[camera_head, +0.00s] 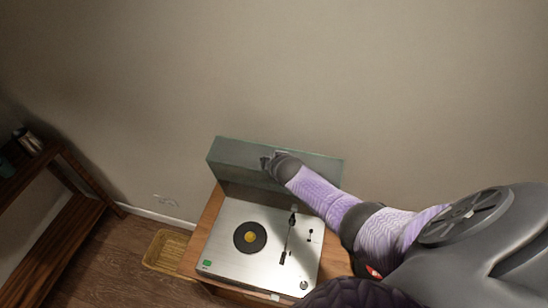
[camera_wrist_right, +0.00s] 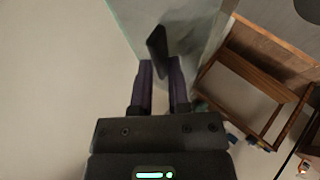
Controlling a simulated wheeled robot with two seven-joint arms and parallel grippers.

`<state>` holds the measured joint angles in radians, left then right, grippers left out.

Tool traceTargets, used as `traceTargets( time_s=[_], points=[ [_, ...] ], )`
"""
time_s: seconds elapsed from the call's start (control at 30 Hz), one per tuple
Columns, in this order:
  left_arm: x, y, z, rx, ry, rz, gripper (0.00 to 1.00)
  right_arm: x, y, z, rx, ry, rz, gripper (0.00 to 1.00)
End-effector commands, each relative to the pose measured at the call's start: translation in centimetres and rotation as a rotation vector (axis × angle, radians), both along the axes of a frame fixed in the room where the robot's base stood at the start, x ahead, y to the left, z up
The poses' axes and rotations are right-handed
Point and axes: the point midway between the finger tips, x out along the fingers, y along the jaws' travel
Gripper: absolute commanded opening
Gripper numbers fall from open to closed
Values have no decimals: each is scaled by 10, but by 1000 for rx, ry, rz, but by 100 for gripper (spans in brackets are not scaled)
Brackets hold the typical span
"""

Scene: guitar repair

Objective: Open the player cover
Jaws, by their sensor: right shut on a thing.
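The player cover (camera_head: 225,157) is a translucent grey-green lid. It stands raised at the back of the record player (camera_head: 222,240), close to the wall, and the player's deck is uncovered. A black record (camera_head: 250,237) with a yellow label lies on the deck, with the tonearm (camera_head: 288,240) to its right. My right gripper (camera_head: 268,162) is at the cover, shut on it. The right wrist view shows its two fingers (camera_wrist_right: 162,75) by a dark piece at the pale cover (camera_wrist_right: 190,30); the exact contact is hard to see. My left gripper is not in view.
The player stands on a wooden cabinet (camera_head: 207,222) against a bare wall. A woven basket (camera_head: 163,251) sits on the floor to its left. A dark wooden shelf (camera_head: 75,190) with a metal cup (camera_head: 27,140) is at the far left.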

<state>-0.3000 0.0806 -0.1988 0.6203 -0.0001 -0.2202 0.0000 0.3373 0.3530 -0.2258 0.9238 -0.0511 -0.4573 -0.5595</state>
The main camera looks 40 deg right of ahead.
Motion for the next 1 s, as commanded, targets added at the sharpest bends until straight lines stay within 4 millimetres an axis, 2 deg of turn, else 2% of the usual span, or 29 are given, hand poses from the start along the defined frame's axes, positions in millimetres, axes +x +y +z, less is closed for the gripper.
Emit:
traceTargets(
  time_s=[0.17,0.2,0.3,0.73,0.87,1.0],
  points=[
    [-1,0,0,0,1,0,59,-1,0,-1,-1,3,1,0],
    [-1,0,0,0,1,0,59,-1,0,-1,-1,3,1,24],
    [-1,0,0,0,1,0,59,-1,1,-1,0,2,1,46],
    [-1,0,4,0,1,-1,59,-5,2,1,1,8,1,47],
    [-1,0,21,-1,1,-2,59,-18,6,18,1,6,2,47],
    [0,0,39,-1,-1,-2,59,-41,13,42,0,2,2,47]
  ],
)
